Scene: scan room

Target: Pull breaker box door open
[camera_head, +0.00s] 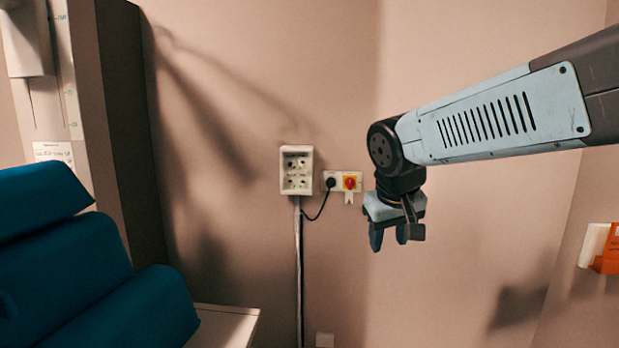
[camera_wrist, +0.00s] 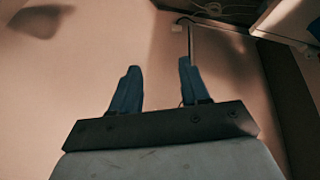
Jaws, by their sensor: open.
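A small white wall box (camera_head: 285,172), which I take for the breaker box, is on the wall in the middle of the head view. Its front shows several round fittings in a recessed face; I cannot make out a separate door or its position. My gripper (camera_head: 389,236) hangs to the right of the box and lower, fingers pointing down, apart from it in the picture. In the wrist view, my gripper (camera_wrist: 159,68) has its two blue fingers spread with nothing between them. The box is not recognisable in the wrist view.
A conduit (camera_head: 298,260) runs down below the box. A blue padded chair (camera_head: 90,260) and a tall dark cabinet (camera_head: 130,130) stand left. An orange object (camera_head: 607,258) is at far right.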

